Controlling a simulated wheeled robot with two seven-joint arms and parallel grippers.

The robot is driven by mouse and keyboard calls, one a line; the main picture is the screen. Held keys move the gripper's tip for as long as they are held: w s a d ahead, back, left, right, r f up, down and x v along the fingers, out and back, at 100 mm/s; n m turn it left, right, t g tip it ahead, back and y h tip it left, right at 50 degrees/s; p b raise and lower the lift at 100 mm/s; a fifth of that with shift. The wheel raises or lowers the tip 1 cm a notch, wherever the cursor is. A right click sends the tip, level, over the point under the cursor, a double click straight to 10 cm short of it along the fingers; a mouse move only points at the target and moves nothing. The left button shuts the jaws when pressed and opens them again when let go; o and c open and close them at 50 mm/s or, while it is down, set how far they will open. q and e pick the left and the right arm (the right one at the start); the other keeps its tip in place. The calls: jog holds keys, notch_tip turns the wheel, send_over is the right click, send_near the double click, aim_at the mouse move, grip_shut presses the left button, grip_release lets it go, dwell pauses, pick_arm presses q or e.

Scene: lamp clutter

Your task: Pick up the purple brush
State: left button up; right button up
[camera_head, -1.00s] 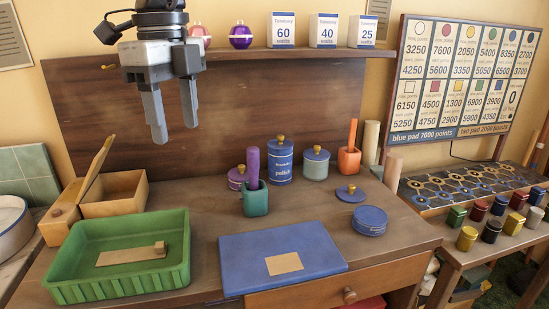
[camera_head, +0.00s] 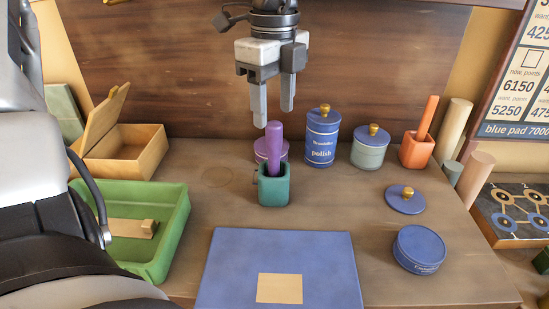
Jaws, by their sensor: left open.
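The purple brush (camera_head: 274,146) stands upright in a teal square cup (camera_head: 274,187) in the middle of the desk. Only its purple handle shows; its lower end is hidden in the cup. My left gripper (camera_head: 273,108) points down just above and behind the top of the handle in the picture, with its two fingers apart and nothing between them. The gap in depth between fingertips and handle is hard to tell. My right gripper is out of view.
Behind the cup are a purple tin (camera_head: 262,149), a blue polish tin (camera_head: 322,138) and a grey-green jar (camera_head: 370,148). An orange cup (camera_head: 416,150) is further right. A blue pad (camera_head: 225,262) lies in front. A green tray (camera_head: 172,222) and open wooden box (camera_head: 142,143) are left.

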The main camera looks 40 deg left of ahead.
aim_at(274, 121)
pick_arm(q)
jog(key=shift+w+a+f+p, duration=0.1)
jog(key=shift+f+p, duration=0.05)
jog(key=shift+f, duration=1.4)
jog(key=shift+w+a+f+p, duration=0.1)
jog(key=shift+f+p, duration=0.05)
jog(key=shift+f, duration=1.4)
grip_shut()
